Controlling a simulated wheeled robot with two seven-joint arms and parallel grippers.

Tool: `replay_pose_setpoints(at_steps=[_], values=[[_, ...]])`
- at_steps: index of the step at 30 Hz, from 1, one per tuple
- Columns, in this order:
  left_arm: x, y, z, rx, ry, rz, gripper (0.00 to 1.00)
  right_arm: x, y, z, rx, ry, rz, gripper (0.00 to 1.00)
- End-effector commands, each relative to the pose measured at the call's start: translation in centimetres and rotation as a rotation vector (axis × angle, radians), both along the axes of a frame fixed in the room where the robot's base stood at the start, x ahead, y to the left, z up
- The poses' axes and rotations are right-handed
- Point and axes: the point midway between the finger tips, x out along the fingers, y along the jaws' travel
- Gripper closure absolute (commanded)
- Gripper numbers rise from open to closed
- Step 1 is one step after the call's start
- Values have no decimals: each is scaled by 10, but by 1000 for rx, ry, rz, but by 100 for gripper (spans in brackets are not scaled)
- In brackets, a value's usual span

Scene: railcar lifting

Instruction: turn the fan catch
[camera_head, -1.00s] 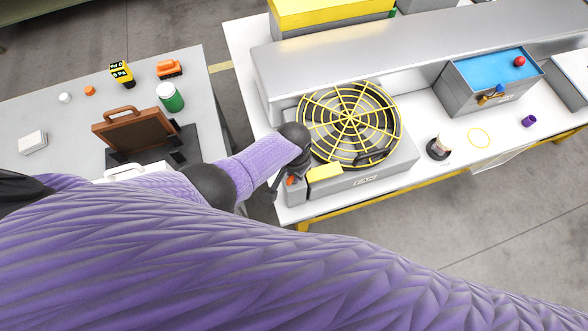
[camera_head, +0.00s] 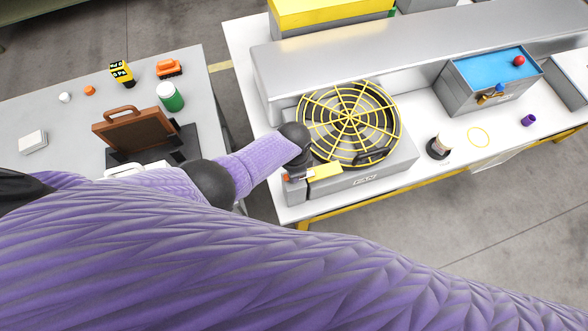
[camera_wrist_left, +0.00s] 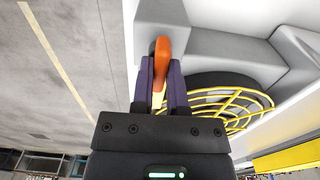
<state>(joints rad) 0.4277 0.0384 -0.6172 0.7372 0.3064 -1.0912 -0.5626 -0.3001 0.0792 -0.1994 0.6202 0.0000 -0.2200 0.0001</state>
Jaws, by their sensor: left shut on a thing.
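The fan (camera_head: 350,122) has a yellow wire grille on a grey housing and sits at the near left of the white bench. The orange catch (camera_wrist_left: 161,62) stands between the two fingers of my left gripper (camera_wrist_left: 160,85) in the left wrist view. The fingers are shut on it. The exact angle of the catch is hard to tell. My right gripper is not in view.
A grey beam (camera_head: 390,50) runs behind the fan. A grey table (camera_head: 60,110) on the left holds a brown case (camera_head: 135,130) and small items.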

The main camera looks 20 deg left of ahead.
Motion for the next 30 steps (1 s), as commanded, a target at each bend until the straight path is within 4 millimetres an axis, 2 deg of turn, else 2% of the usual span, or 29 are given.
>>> replay_pose_setpoints(at_steps=[14, 15, 19, 27, 30], values=[[0, 0, 0, 2, 1, -13, 100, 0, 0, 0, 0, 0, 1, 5], [0, 0, 0, 2, 1, -13, 76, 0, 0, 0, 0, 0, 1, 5], [0, 0, 0, 1, 1, -12, 48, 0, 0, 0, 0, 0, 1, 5], [0, 0, 1, 0, 0, -11, 47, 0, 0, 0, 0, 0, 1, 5], [0, 0, 12, 0, 0, -12, 47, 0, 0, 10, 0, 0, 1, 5]])
